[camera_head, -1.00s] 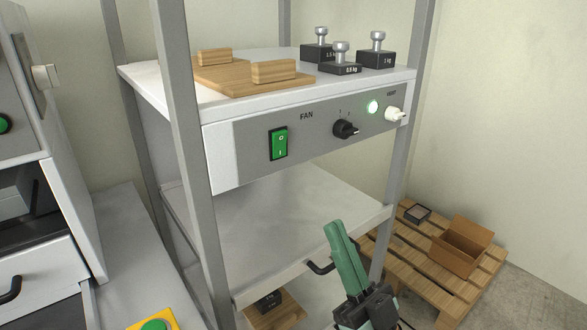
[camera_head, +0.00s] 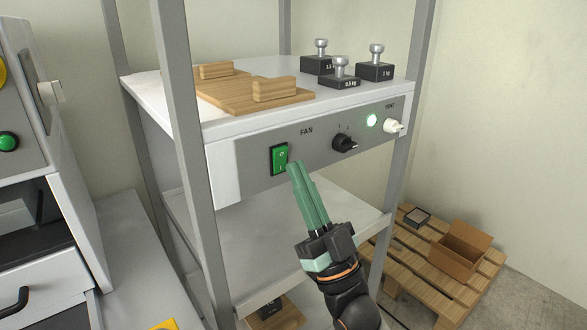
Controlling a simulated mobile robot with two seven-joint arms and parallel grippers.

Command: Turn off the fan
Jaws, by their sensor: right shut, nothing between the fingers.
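The fan's green rocker switch (camera_head: 279,158) sits on the grey control panel (camera_head: 254,166) under the label FAN. It is marked with a circle and a line. My right gripper (camera_head: 294,166) is shut with nothing in it. Its green fingertips point up at the panel, just right of the switch's lower part. I cannot tell whether they touch the panel. My left gripper is not in view.
The shelf above holds a wooden board (camera_head: 240,97) with blocks and black weights (camera_head: 374,70). A grey post (camera_head: 183,130) stands left of the panel. A pallet (camera_head: 405,262) with an open cardboard box (camera_head: 462,250) is at the lower right. The shelf below the panel is bare.

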